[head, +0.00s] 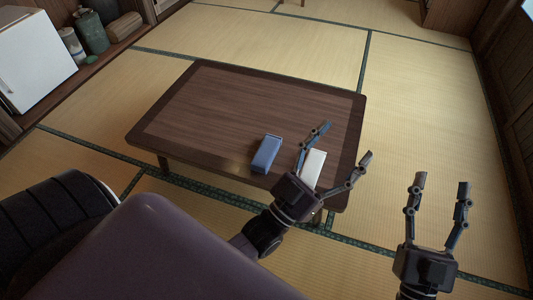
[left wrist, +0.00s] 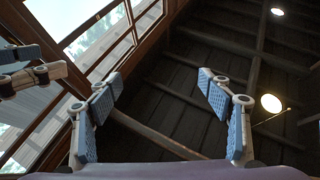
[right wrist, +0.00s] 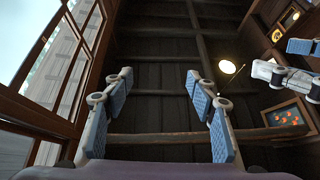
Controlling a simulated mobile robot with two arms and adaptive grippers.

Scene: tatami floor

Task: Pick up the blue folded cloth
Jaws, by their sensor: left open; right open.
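The blue folded cloth (head: 266,154) lies on the near part of the low dark wooden table (head: 225,105). A white folded item (head: 313,168) lies to its right, partly hidden behind my left gripper. My left gripper (head: 344,150) is open and empty, raised in front of the table's near right corner, to the right of the blue cloth. Its fingers also show open in the left wrist view (left wrist: 160,88). My right gripper (head: 442,185) is open and empty over the floor to the right of the table. Its fingers show open in the right wrist view (right wrist: 158,82). Neither gripper appears to touch the cloth.
A white box-like cabinet (head: 34,62), a green canister (head: 91,31) and a white jar (head: 72,44) stand along the left wall. Tatami floor (head: 420,100) is clear right of the table. The table's far and left parts are bare.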

